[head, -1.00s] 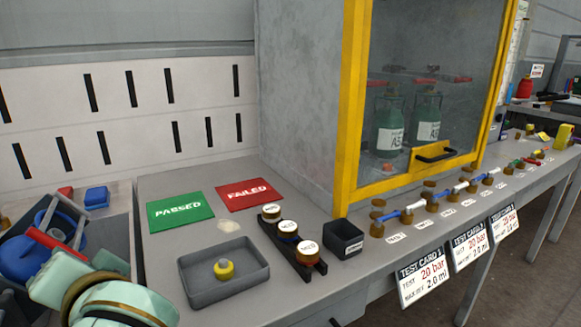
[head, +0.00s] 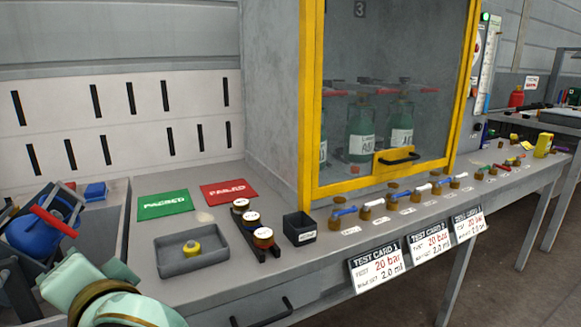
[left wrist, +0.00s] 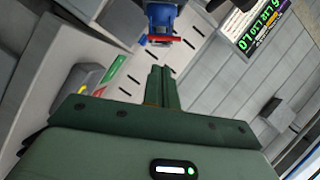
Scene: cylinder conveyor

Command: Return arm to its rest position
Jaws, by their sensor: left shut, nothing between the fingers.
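My left arm's mint-green link (head: 105,295) with a bronze-coloured ring shows at the lower left of the head view. No fingers can be made out there. In the left wrist view my left gripper (left wrist: 160,80) has its two dark green fingers together, with nothing between them. Beyond the fingertips, in the picture, is a blue fixture with a red part (left wrist: 160,30); I cannot tell how far off it is. My right arm and gripper are not in view.
A blue fixture with a red bar (head: 50,225) shows by my left arm. On the grey bench (head: 205,285) are a grey tray (head: 160,262) holding a yellow-ringed part, a rack of capped cylinders (head: 262,240), a black bin (head: 299,228) and a yellow-framed cabinet (head: 312,110).

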